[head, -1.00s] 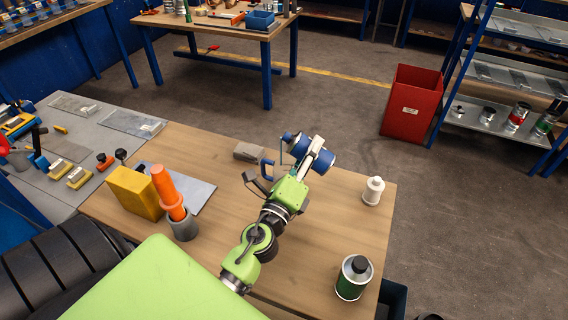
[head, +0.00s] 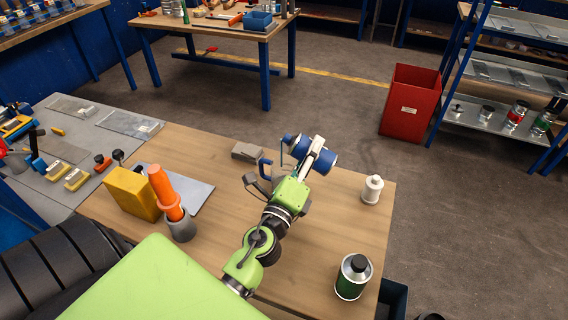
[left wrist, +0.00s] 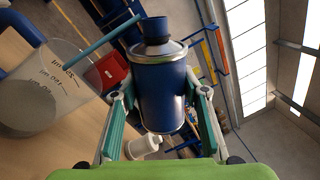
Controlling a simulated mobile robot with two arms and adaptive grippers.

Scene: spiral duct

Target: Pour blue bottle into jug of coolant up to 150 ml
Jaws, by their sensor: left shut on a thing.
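My left gripper (head: 312,160) is shut on the blue bottle (head: 326,163), which is held tipped over above the table, its dark blue neck towards the left. In the left wrist view the bottle (left wrist: 160,95) sits between the two green-sided fingers (left wrist: 160,105). A thin teal stream (left wrist: 105,38) runs from its mouth to the clear jug (left wrist: 70,75). The jug has dark ml marks and a greyish area in its lower part; the exact level is unclear.
A white bottle (head: 372,189) and a green can with a black cap (head: 353,277) stand on the right of the wooden table. A grey block (head: 246,151) lies behind. A yellow block (head: 132,193) and a grey cup with an orange object (head: 181,228) stand left.

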